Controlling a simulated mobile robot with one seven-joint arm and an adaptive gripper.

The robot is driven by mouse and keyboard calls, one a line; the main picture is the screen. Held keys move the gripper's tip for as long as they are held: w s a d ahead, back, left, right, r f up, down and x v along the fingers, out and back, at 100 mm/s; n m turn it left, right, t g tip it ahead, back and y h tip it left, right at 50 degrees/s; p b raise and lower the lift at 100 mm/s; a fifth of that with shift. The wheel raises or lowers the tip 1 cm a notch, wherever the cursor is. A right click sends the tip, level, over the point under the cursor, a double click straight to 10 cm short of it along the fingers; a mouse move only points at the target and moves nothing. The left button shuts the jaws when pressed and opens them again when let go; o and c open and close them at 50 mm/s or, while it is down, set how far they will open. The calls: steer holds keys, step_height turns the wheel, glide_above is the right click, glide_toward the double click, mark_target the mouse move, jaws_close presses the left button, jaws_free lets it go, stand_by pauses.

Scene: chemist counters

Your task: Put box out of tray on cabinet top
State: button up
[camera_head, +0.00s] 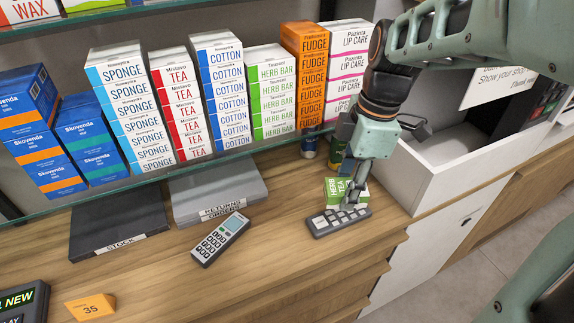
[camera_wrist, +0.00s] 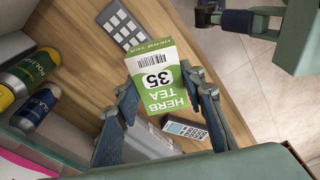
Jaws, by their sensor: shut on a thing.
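A small green and white herb tea box (camera_wrist: 158,80) with the number 35 and a barcode is held between the two fingers of my gripper (camera_wrist: 168,92) in the wrist view. In the head view my gripper (camera_head: 350,190) points down with the same box (camera_head: 333,190) at its fingers, over or just behind a grey keypad (camera_head: 338,221). I cannot tell whether the box touches the counter.
A card terminal (camera_head: 220,238) and an orange card (camera_head: 90,307) marked 35 lie on the counter. Several stacked boxes (camera_head: 215,85) stand on the glass shelf above. Small cans (camera_head: 338,150) stand behind my gripper. A white open compartment (camera_head: 440,160) is to the right. Bare wood shows front centre.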

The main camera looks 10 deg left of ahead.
glide_toward(276, 243)
steer(key=d+r, duration=0.2)
steer(key=d, duration=0.1)
steer(key=f, duration=0.1)
steer(key=a+f, duration=0.2)
steer(key=shift+a+f, duration=0.25)
steer(key=shift+f, duration=0.1)
steer(key=shift+a+f, duration=0.35)
steer(key=shift+f, duration=0.1)
steer(key=shift+s+a+f, duration=0.1)
steer(key=shift+a+f, duration=0.05)
steer(key=shift+f, duration=0.75)
steer(key=shift+a+f, duration=0.1)
steer(key=shift+f, duration=0.8)
steer(key=shift+f, duration=0.2)
steer(key=o, duration=1.2)
steer(key=shift+c, duration=0.2)
steer(key=shift+r, duration=0.15)
